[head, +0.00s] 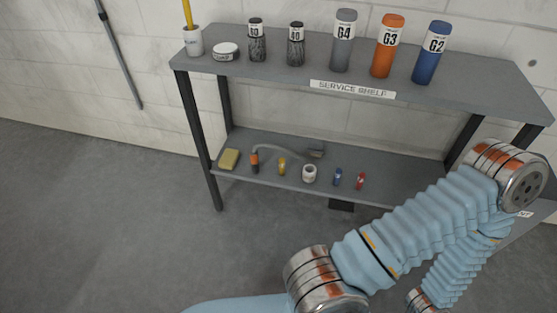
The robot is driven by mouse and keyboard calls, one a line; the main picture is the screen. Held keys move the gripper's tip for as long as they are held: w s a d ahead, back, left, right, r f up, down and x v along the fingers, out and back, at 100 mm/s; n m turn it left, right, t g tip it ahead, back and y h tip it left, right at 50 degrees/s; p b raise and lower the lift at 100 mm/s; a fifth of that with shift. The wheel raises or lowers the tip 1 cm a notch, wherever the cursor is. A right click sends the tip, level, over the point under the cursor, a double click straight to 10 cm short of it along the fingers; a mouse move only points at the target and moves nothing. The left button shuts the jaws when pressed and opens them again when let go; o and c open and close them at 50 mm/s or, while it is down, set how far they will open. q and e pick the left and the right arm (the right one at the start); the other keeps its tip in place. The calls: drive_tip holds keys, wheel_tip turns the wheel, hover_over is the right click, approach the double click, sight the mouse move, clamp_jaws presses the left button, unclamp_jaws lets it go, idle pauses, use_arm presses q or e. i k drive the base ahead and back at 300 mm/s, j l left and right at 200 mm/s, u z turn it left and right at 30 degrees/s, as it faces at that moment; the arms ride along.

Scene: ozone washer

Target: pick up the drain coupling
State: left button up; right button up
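I cannot tell for sure which thing is the drain coupling. Several small things lie on the lower board of the service shelf. They are a yellow sponge (229,158), an orange-and-black piece (255,162), a small yellow piece (282,166), a white ring-shaped piece with a dark opening (309,173), a small blue piece (337,177) and a small red piece (360,180). A grey curved hose or handle with a grey block (316,153) lies behind them. Neither of my grippers shows; only light-blue sleeved arm links cross the lower right.
The shelf's top board (285,70) holds a white cup (193,41), a round tin (226,51), two dark jars and grey G4, orange G3 (389,50) and blue G2 bottles. Shelf legs (206,150) stand at the sides. The floor at front left is clear.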

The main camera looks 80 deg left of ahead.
sight(254, 159)
drive_tip(key=i+l+u, duration=0.1)
drive_tip(key=u, duration=3.1)
